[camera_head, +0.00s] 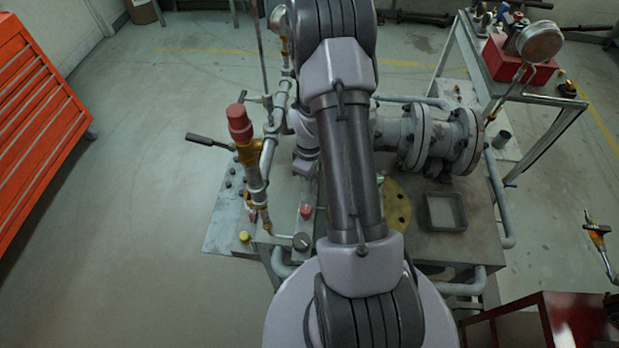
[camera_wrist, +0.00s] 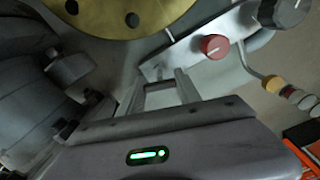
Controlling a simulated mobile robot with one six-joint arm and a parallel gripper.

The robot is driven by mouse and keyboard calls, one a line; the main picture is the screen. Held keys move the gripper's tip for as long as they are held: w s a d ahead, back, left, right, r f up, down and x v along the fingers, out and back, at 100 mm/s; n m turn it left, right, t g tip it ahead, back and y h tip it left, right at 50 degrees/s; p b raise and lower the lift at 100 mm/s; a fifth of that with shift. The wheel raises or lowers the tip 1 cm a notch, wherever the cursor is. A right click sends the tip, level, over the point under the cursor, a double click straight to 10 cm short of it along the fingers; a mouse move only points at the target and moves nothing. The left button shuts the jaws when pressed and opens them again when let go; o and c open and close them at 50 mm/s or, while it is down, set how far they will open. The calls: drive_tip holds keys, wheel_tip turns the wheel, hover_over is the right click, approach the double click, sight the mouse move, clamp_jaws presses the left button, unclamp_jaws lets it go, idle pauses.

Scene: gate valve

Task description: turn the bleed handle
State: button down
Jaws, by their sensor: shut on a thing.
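My gripper (camera_wrist: 161,84) shows in the wrist view, its two pale fingers reaching up from the grey gripper body. The fingers are shut on a small grey piece (camera_wrist: 160,86) between them, apparently the bleed handle. Its outline is dim and its turn angle cannot be told. In the head view my own arm covers the gripper and the handle. The grey flanged gate valve (camera_head: 440,138) lies on the bench just right of my arm. A round brass plate (camera_head: 397,205) is below it, and also at the top of the wrist view (camera_wrist: 120,14).
A red knob (camera_wrist: 213,46) and a black knob (camera_wrist: 283,12) are close to the fingers. A pipe with a red cap (camera_head: 239,122) and a black-handled lever (camera_head: 208,140) rise left of my arm. A gauge (camera_head: 540,41) stands at the right.

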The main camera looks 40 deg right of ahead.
drive_tip(key=shift+n, duration=1.4)
drive_tip(key=c, duration=0.8)
unclamp_jaws()
drive_tip(key=shift+c, duration=0.2)
wheel_tip(320, 180, up, 18)
drive_tip(key=p, duration=0.4)
drive_tip(key=shift+f, duration=0.25)
